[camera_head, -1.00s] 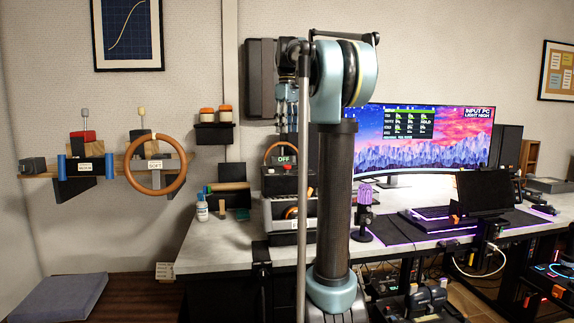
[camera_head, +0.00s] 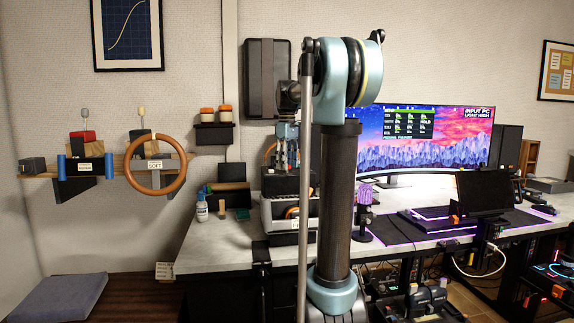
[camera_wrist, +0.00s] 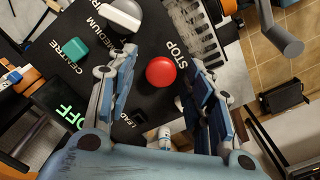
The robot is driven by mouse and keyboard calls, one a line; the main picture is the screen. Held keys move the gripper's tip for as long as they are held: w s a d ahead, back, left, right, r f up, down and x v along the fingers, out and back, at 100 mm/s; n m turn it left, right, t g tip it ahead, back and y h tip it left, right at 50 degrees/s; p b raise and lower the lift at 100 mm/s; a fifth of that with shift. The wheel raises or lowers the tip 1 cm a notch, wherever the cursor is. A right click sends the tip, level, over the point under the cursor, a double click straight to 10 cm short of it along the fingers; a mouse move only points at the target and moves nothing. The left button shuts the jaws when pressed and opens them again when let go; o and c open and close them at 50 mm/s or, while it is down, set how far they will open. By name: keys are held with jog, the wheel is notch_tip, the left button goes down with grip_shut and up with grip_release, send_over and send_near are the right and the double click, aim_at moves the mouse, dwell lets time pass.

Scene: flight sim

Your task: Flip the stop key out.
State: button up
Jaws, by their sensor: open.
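The stop key is a round red cap (camera_wrist: 160,72) beside the word STOP on a black panel (camera_wrist: 92,92) in the wrist view. My gripper (camera_wrist: 158,84) is open, with one blue finger on each side of the red cap in that view. I cannot tell whether either finger touches it. In the head view my gripper (camera_head: 287,166) points down over the console (camera_head: 279,226) on the desk and hides much of its upper part.
A teal key (camera_wrist: 78,48) and a white knob (camera_wrist: 122,14) sit on the same panel, near a lit green OFF display (camera_wrist: 66,117). A grey bent lever (camera_wrist: 283,38) stands to the right. The desk (camera_head: 230,234) has free room left of the console.

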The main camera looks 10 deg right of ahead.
grip_shut()
jog(key=shift+r, duration=1.05)
grip_release()
notch_tip(320, 180, up, 12)
